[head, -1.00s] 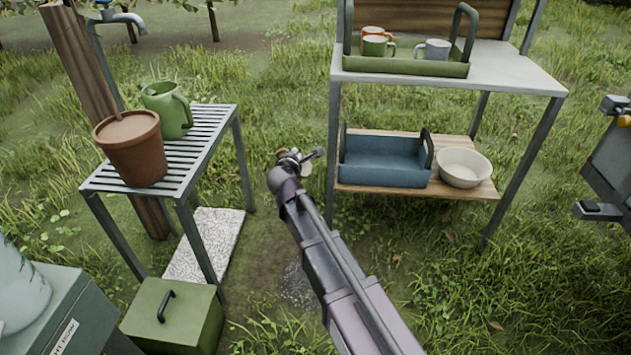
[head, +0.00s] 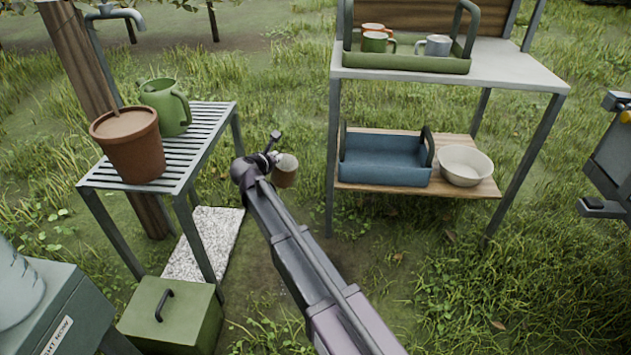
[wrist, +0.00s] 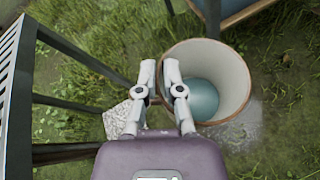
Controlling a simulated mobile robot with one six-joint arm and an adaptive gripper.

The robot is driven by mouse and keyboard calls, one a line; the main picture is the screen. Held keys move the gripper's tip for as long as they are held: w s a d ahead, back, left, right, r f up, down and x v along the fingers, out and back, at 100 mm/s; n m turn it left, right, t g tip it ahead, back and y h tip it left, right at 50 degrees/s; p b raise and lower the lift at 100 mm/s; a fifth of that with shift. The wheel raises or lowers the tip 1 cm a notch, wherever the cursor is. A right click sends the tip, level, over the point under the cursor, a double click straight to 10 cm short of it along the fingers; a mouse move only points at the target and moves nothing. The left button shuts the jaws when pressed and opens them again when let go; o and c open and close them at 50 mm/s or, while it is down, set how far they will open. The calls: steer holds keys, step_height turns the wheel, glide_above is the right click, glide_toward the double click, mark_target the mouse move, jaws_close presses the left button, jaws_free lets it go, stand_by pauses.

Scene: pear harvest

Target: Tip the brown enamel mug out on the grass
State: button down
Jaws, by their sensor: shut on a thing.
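The brown enamel mug (head: 284,178) is in the air just right of my gripper (head: 268,158), between the slatted bench and the shelf unit. It looks roughly upright in the head view. In the wrist view the mug (wrist: 244,75) shows its cream inside and brown rim, with its mouth towards the camera. A smooth teal-grey round surface lies inside it; I cannot tell whether it is liquid. In the wrist view my gripper's fingers (wrist: 160,82) are close together at the mug's left side. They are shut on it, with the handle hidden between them. Grass (head: 330,290) lies below.
The slatted bench (head: 205,150) at left holds a terracotta pot (head: 130,150) and a green jug (head: 168,108). The shelf unit (head: 490,75) at right bears a green tray (head: 400,63), a blue tray (head: 385,175) and a cream bowl (head: 465,165). A green box (head: 170,315) stands front left.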

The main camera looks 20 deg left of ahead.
steer(key=shift+w+a+f+n+h+b, duration=0.1)
steer(key=shift+a+f+n+h+b, duration=0.4)
steer(key=shift+a, duration=0.35)
steer(key=shift+a+f+n+h+b, duration=0.35)
steer(key=shift+a+f+n, duration=0.25)
steer(key=shift+a, duration=0.2)
steer(key=shift+r, duration=0.15)
step_height(320, 180, up, 46)
steer(key=p, duration=4.5)
steer(key=shift+f+p, duration=0.25)
steer(key=shift+p, duration=0.1)
step_height(320, 180, up, 17)
steer(key=p, duration=1.7)
